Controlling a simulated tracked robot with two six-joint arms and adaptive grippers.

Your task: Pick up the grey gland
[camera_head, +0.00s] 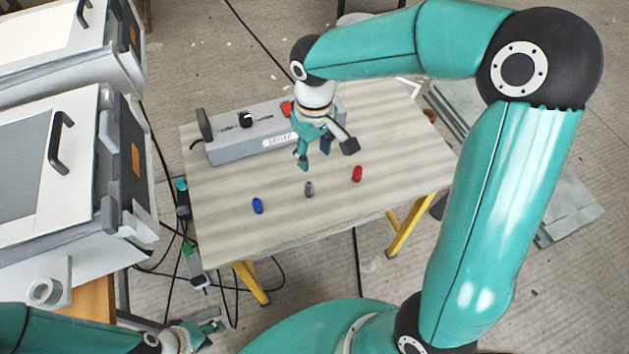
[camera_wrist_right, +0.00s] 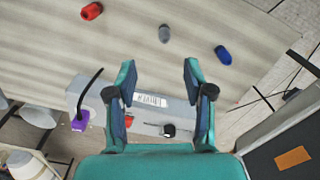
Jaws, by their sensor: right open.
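The grey gland (camera_head: 309,189) lies on the wooden table between a blue gland (camera_head: 257,205) and a red gland (camera_head: 357,173). In the right wrist view the grey gland (camera_wrist_right: 164,33) is near the top, beyond the fingertips. My right gripper (camera_head: 326,154) is open and empty above the table, behind the grey gland and apart from it. The open fingers also show in the right wrist view (camera_wrist_right: 160,78), over the grey box. My left gripper (camera_head: 207,331) is low at the bottom left, away from the table; its fingers are too small to judge.
A long grey box (camera_head: 232,148) with a black knob and a red part stands at the table's back. The tabletop (camera_head: 225,225) is bare around the glands. Large white machines (camera_head: 75,225) stand on the left. Cables hang and lie beside the table's left edge.

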